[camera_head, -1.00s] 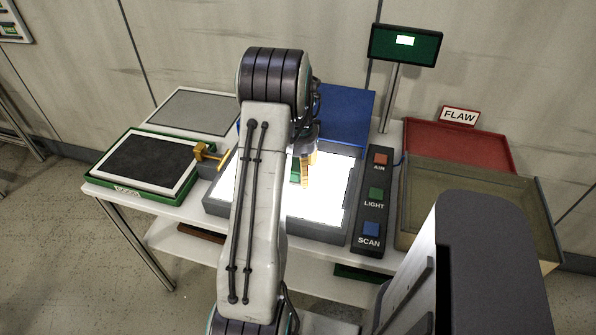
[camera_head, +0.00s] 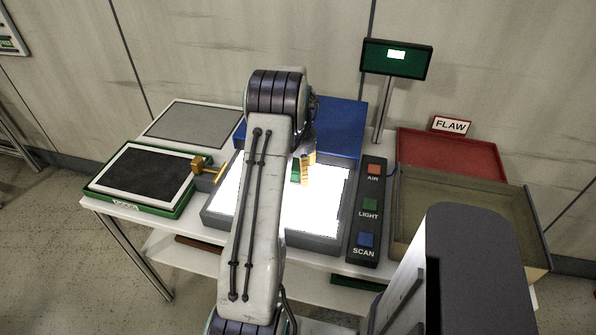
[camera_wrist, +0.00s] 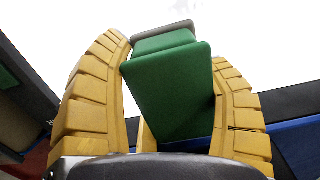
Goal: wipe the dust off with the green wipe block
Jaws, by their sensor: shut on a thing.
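The green wipe block (camera_wrist: 172,92) is between the two yellow fingers of my gripper (camera_wrist: 165,85) in the wrist view. It has a grey layer at its far end. My gripper is shut on it. In the head view my gripper (camera_head: 304,172) is over the bright white light panel (camera_head: 325,205), and a bit of the green block (camera_head: 295,170) shows beside a finger. My arm hides part of the panel. I cannot tell whether the block touches the panel.
A button strip (camera_head: 368,210) with AIR, LIGHT and SCAN stands right of the panel. Beyond it are an open bin (camera_head: 465,215) and a red tray (camera_head: 450,155) with a FLAW sign. A green-rimmed tray (camera_head: 140,180) lies left, a blue surface (camera_head: 340,125) behind, and a screen (camera_head: 396,60) on a post.

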